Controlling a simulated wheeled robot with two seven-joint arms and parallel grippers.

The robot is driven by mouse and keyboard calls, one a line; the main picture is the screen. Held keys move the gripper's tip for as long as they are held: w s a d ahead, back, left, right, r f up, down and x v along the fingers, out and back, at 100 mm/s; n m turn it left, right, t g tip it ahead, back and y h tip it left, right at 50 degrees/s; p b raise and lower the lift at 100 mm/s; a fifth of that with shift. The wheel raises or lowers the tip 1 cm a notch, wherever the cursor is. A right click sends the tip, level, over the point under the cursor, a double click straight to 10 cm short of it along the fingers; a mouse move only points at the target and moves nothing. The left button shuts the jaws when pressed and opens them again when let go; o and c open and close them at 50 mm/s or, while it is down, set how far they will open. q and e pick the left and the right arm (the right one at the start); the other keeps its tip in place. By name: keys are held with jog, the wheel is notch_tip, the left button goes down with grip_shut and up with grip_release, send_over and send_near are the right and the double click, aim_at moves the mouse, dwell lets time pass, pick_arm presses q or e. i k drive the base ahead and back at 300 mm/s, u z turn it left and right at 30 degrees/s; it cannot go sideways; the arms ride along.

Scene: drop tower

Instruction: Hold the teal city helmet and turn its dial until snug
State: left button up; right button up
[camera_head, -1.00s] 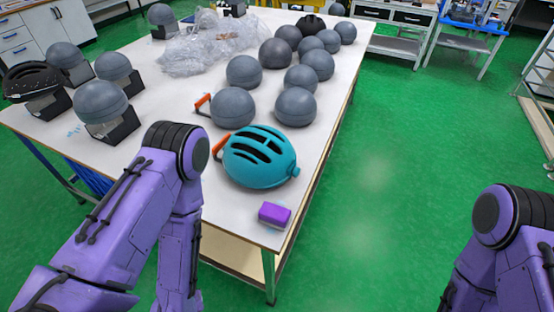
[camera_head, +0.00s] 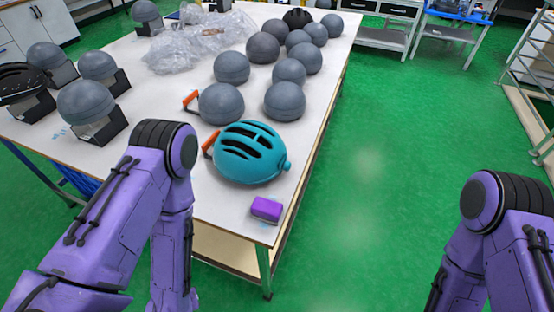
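The teal city helmet (camera_head: 249,153) lies near the front right corner of the white table, with dark vent slots on top. A small teal knob (camera_head: 287,166) sticks out at its right end; I cannot tell for sure that it is the dial. An orange-red piece (camera_head: 210,144) shows at the helmet's left side. My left arm comes in at the left, in front of the table, and my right arm at the lower right over the floor. Neither gripper shows in the view, and neither arm touches the helmet.
Crumpled clear plastic (camera_head: 200,42) lies farther back. The green floor (camera_head: 375,170) right of the table is clear.

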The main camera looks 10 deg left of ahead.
aim_at(286, 165)
jog(key=z, duration=1.2)
jog(key=k, duration=1.75)
jog(key=u, duration=0.95)
jog(key=i, duration=1.65)
jog(key=z, duration=0.05)
jog(key=k, duration=0.45)
jog(key=u, duration=0.05)
